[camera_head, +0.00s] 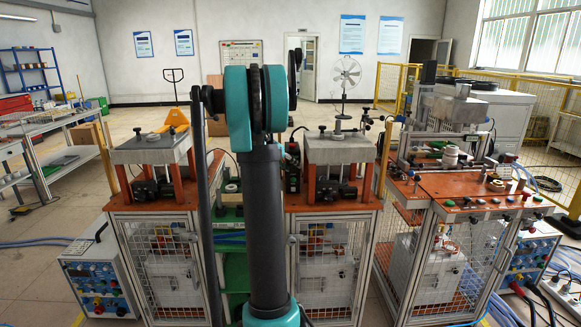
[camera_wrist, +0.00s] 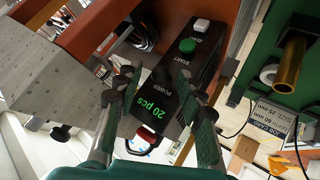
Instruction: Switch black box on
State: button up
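The black box (camera_wrist: 165,85) fills the middle of the wrist view, tilted in the picture. It has a green START button (camera_wrist: 187,46), a white button (camera_wrist: 202,25), a POWER label and lit green text reading "20 pcs". A red switch (camera_wrist: 145,137) shows at its lower end, partly hidden. The black box also shows in the head view (camera_head: 293,167), just right of my arm. My gripper (camera_wrist: 165,92) is open, its two fingers apart across the box's near end in the wrist view. I cannot tell whether they touch it. In the head view my gripper cannot be made out.
A grey block-topped press (camera_wrist: 50,65) is close on the left in the wrist view. A green frame with a brass tube (camera_wrist: 290,65) stands on the right. More workstations (camera_head: 470,190) stand right in the head view.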

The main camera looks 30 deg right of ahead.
jog(key=v, duration=1.2)
